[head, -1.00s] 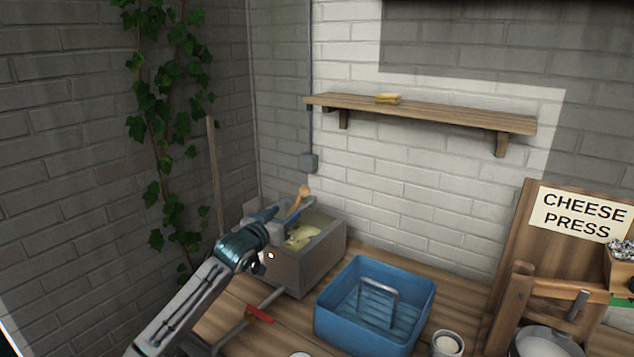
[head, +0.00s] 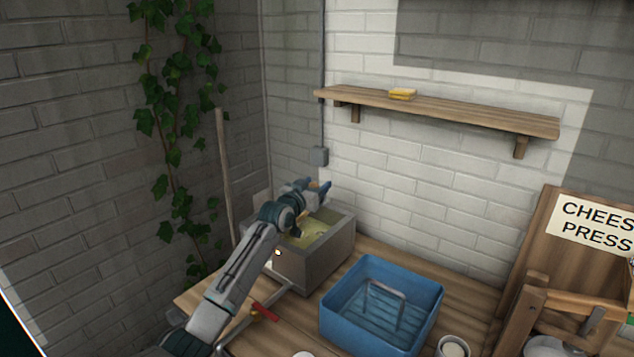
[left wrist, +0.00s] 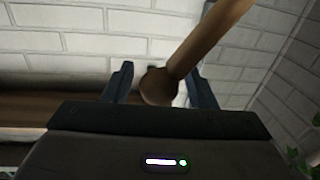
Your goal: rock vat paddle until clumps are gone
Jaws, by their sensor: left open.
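The grey vat (head: 318,262) stands on the wooden table in the corner, with pale yellow contents (head: 308,233) inside. Clumps are too small to tell apart. My left gripper (head: 319,187) is over the vat, open, at the top of the wooden paddle handle. In the left wrist view the paddle handle (left wrist: 205,42) with its round knob end (left wrist: 158,87) shows between the two spread fingers of my left gripper (left wrist: 160,82). The paddle's lower part is hidden. My right gripper is not in view.
A blue tub (head: 345,330) with a metal handle stands right of the vat. A red-handled tool (head: 264,312) lies in front. A wooden shelf (head: 450,112) holds a yellow block (head: 402,94). The cheese press (head: 530,300) is at the right. A wooden pole (head: 224,170) leans behind my arm.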

